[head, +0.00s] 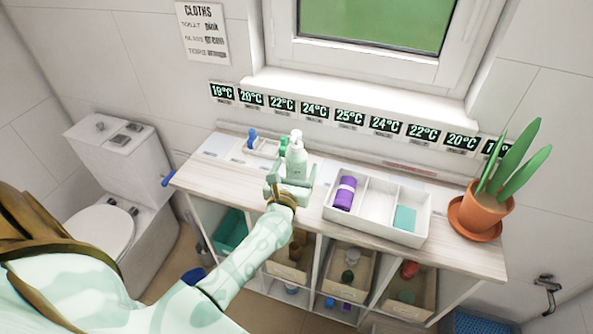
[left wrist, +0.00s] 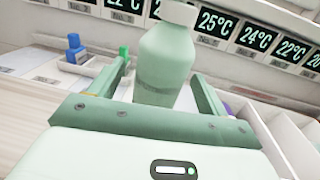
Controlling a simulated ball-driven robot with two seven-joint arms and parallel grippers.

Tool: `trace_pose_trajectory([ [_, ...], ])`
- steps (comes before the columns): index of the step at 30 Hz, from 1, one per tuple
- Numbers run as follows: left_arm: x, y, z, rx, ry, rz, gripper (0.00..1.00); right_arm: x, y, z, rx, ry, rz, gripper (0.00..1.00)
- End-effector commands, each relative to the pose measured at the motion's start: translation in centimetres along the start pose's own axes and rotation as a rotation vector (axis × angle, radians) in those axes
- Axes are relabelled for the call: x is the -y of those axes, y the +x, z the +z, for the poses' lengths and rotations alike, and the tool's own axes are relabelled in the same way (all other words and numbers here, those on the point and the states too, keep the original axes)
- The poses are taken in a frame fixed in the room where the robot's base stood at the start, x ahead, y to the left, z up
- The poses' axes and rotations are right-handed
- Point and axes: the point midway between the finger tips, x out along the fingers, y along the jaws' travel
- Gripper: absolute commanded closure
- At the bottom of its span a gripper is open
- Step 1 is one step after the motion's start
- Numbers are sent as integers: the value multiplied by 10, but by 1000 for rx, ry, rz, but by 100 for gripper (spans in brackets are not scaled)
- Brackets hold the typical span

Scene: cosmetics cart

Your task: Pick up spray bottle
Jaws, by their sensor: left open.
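The spray bottle (head: 297,157) is pale green with a white top and stands upright on the counter, left of the middle. My left gripper (head: 291,181) is at the bottle's near side, and my arm reaches in from the lower left. In the left wrist view the bottle (left wrist: 165,65) stands between the two open fingers of the left gripper (left wrist: 160,85). Gaps show on both sides of the bottle, so the fingers look apart from it. The bottle's base is hidden behind the gripper body. My right gripper is not in view.
A white divided tray (head: 375,232) with a purple roll (head: 344,193) stands close to the right. A blue-topped bottle (head: 251,139) and a small green bottle (head: 284,146) stand behind left. A potted plant (head: 481,211) is at the right end. The wall is close behind.

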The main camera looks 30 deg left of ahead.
Motion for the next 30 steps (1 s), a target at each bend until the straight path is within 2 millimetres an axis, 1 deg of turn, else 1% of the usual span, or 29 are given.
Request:
trace_pose_trajectory([
  [1,0,8,-1,0,1,0,23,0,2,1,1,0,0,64],
  [3,0,14,0,0,0,-1,23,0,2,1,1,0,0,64],
  [10,0,16,0,-1,1,-1,23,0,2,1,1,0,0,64],
  [11,0,16,0,-1,1,-1,26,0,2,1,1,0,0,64],
  [12,0,16,0,-1,1,-1,37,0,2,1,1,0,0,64],
  [14,0,16,0,-1,1,-1,53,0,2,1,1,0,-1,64],
  [15,0,16,0,-1,1,-1,65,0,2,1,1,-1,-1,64],
  [17,0,15,0,-1,1,-1,81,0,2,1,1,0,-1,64],
  [18,0,16,1,2,0,0,85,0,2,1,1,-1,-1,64],
  [26,0,16,2,2,0,0,85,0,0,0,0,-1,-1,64],
  [30,0,16,12,3,1,0,85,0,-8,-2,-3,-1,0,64],
])
